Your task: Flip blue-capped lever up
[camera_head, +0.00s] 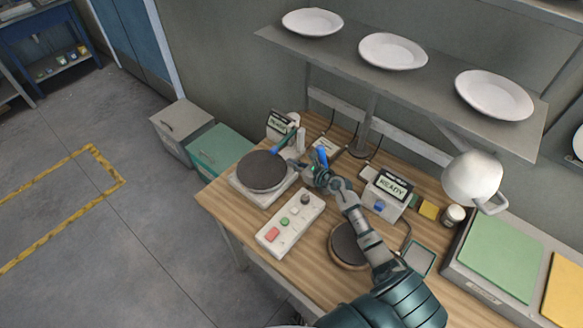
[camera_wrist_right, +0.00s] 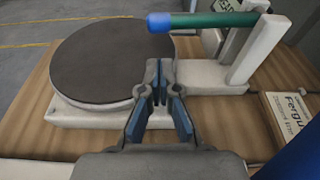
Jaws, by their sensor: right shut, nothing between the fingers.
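The lever (camera_wrist_right: 215,20) has a green rod with a blue cap (camera_wrist_right: 160,22) on its end. In the right wrist view it lies about level, pointing left from a white upright bracket (camera_wrist_right: 252,45). In the head view the lever (camera_head: 286,140) shows beside the round dark plate (camera_head: 262,171). My right gripper (camera_wrist_right: 159,75) is shut and empty. In the wrist picture its fingertips appear just below the blue cap; I cannot tell whether they touch it. In the head view the right gripper (camera_head: 300,165) is right of the dark plate. My left gripper is not in view.
A button box (camera_head: 290,222) stands in front on the wooden table (camera_head: 225,193). A READY display box (camera_head: 388,193) stands to the right, near a second round dark plate (camera_head: 345,244). A shelf (camera_head: 345,55) with white plates hangs above. Floor on the left is clear.

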